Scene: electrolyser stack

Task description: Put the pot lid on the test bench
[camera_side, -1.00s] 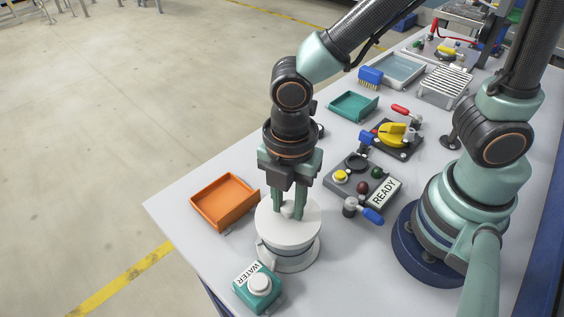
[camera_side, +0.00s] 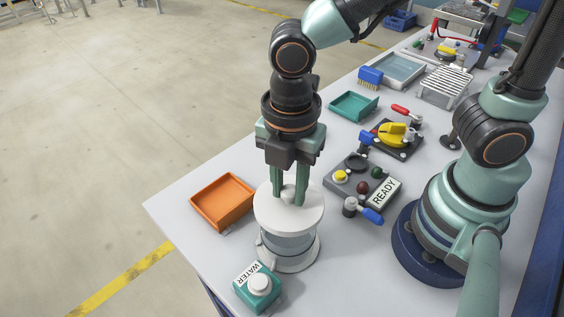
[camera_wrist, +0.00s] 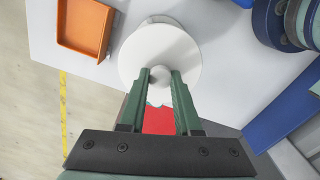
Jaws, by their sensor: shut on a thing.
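The pot lid (camera_side: 289,212) is a white round disc with a small knob on top. My gripper (camera_side: 289,199) is shut on that knob from above. The lid is a little above the clear pot (camera_side: 288,247), which stands on a pale round base. In the wrist view the lid (camera_wrist: 178,52) fills the upper middle, with its knob between the fingertips of my gripper (camera_wrist: 160,76). The test bench (camera_side: 190,257) is a light grey table top; it also shows in the wrist view (camera_wrist: 232,95).
An orange tray (camera_side: 222,201) is left of the pot. A teal WATER box (camera_side: 257,286) is in front. A dark panel with a READY sign (camera_side: 384,192) and a blue-handled valve (camera_side: 371,214) stand right. A teal tray (camera_side: 353,106) lies behind.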

